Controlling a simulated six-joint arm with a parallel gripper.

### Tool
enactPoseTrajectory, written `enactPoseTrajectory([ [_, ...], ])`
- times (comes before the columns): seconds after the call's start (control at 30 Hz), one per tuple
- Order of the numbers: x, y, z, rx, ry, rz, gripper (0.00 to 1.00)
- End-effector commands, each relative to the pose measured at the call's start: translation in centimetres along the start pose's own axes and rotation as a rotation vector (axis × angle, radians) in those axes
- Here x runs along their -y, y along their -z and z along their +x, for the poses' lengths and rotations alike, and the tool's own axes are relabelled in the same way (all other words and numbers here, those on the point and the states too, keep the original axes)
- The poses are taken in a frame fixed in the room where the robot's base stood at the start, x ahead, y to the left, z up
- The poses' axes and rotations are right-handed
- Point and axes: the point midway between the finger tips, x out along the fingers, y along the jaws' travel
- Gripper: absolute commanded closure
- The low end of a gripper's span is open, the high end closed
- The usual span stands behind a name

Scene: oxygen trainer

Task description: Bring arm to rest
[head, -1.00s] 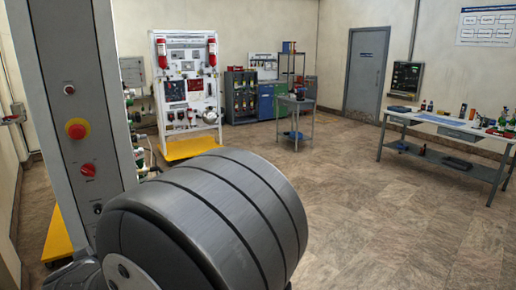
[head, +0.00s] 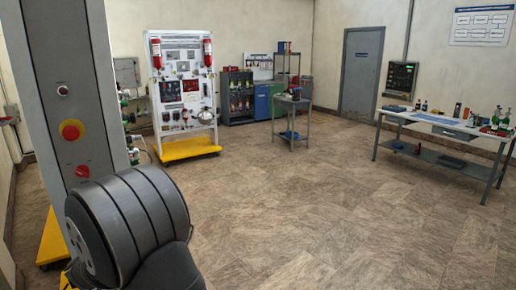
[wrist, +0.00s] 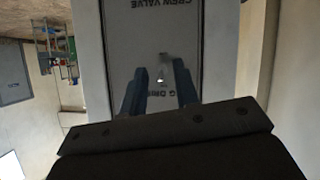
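In the wrist view my gripper (wrist: 160,72) shows as two dark blue-grey fingers, set apart with a gap between them. I see nothing held between them. Behind the fingers is a dark grey panel in a pale frame (wrist: 222,50), with upside-down lettering that includes "CREW VALVE". I cannot tell how far the fingertips are from it. In the head view a rounded grey part of my arm is at the lower left; the gripper does not show there.
A white equipment board (head: 183,58) on a yellow base (head: 189,148) stands at the back left. Beyond are cabinets (head: 238,95), a small cart (head: 291,101) and a door (head: 361,70). A workbench (head: 410,117) with bottles is at the right. The middle floor (head: 300,200) is clear.

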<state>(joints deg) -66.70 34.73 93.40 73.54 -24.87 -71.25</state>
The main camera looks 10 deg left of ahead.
Motion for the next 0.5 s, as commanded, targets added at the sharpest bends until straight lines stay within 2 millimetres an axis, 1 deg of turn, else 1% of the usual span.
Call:
enactPoseTrajectory([
  [0.5, 0.19, -0.7, 0.08, -0.149, -0.027, 0.011, 0.72],
])
